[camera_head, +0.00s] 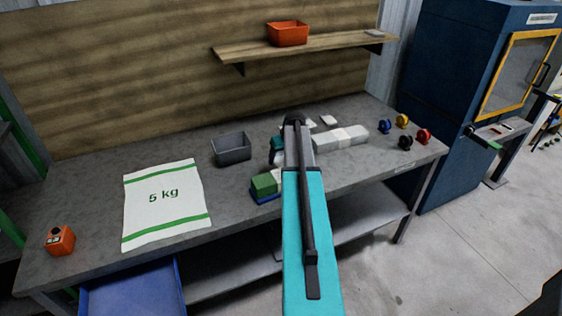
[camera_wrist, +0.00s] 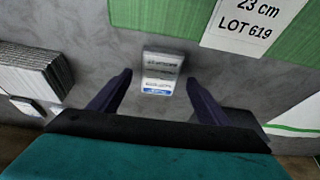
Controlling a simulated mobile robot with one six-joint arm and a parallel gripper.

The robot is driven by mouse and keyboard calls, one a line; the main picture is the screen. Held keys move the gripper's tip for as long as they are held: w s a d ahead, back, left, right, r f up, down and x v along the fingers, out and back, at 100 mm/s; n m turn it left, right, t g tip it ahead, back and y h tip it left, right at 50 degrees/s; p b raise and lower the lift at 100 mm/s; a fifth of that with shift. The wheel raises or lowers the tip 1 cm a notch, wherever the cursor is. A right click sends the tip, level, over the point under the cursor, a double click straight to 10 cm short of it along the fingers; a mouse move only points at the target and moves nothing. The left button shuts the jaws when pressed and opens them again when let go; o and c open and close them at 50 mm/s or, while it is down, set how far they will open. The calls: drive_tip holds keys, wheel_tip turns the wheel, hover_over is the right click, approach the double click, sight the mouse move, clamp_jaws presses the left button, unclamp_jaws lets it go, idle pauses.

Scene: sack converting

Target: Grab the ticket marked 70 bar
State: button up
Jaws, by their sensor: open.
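In the wrist view my gripper (camera_wrist: 159,80) is open, with its two dark fingers apart. A small pale printed card or block (camera_wrist: 162,62) with a blue strip at its lower edge lies on the grey bench between and beyond the fingertips. Its print is too small to read. Another small white card (camera_wrist: 28,106) lies at the left, partly cut off by my gripper. I cannot read "70 bar" on any of them. In the head view two small white cards (camera_head: 328,120) lie behind my arm; the fingertips are hidden there.
A green piece with a white label (camera_wrist: 250,22) reading "23 cm LOT 619" is near. A ribbed pale stack (camera_wrist: 32,68) stands at left. On the bench (camera_head: 95,175) are a grey bin (camera_head: 231,149), a "5 kg" sack (camera_head: 165,204), an orange device (camera_head: 60,240) and coloured rolls (camera_head: 402,121).

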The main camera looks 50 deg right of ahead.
drive_tip(key=shift+x, duration=0.85)
drive_tip(key=c, duration=1.2)
